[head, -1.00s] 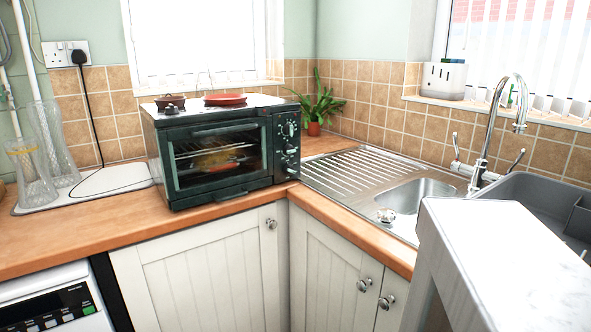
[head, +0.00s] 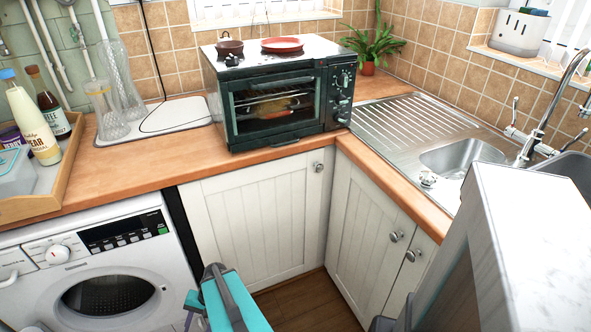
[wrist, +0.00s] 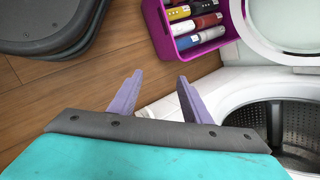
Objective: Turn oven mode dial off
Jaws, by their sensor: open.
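The dark green countertop oven (head: 275,100) stands on the wooden counter in the head view, its glass door closed. Its control panel (head: 341,95) on the right of the front carries several small dials in a column. I cannot tell which is the mode dial or read its setting. My gripper (wrist: 160,98) shows in the wrist view with two purple fingers spread apart and nothing between them. In the head view my teal arm is at the bottom, below the counter and far from the oven. The oven is not in the wrist view.
A wooden tray of bottles (head: 42,203) is at the left. A marble-topped block (head: 535,220) stands at the right. The wrist view shows a magenta crate (wrist: 163,38) and a drum opening (wrist: 300,122).

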